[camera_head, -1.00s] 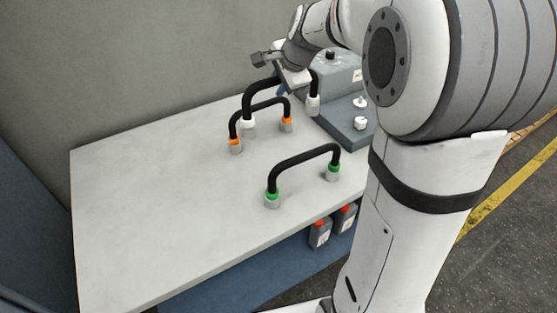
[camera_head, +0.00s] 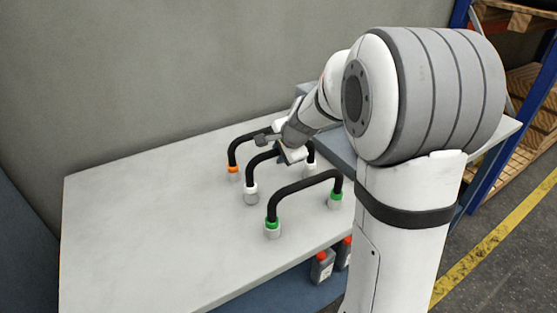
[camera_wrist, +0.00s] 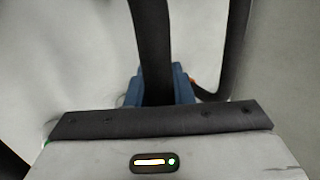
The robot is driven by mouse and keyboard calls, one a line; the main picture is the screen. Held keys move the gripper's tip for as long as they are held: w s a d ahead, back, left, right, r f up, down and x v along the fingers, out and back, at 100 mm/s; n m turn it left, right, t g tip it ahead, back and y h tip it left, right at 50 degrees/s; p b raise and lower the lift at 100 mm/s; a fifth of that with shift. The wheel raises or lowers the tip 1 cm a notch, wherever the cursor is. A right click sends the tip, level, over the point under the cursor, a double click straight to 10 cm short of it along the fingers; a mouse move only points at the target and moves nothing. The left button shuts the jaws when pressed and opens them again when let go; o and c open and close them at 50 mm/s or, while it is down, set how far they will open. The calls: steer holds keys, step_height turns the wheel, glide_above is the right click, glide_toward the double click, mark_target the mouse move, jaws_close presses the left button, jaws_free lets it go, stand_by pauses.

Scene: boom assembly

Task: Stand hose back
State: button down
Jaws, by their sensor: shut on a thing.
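A black hose with white ends (camera_head: 251,190) stands upright as an arch between two other hoses on the table. My gripper (camera_head: 284,153) is shut on the top of this hose. In the wrist view the hose (camera_wrist: 150,40) runs between the blue fingers (camera_wrist: 158,88). Its left end appears at table level; whether it touches the table is unclear. Its right end is partly hidden behind my gripper. The orange-ended hose (camera_head: 233,156) is behind it, its right part hidden by my arm. The green-ended hose (camera_head: 305,187) stands in front.
The pale table (camera_head: 150,210) is clear on its left side. A grey fixture (camera_head: 340,150) at the back right is mostly hidden by my arm. Dark bottles with red caps (camera_head: 322,266) stand below the front edge. A wall (camera_head: 150,80) borders the back.

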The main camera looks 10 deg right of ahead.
steer(key=shift+f, duration=0.6)
steer(key=c, duration=1.7)
jaws_free()
steer(key=shift+f, duration=0.2)
steer(key=shift+c, duration=0.2)
steer(key=o, duration=0.5)
steer(key=shift+c, duration=0.2)
steer(key=shift+r, duration=0.1)
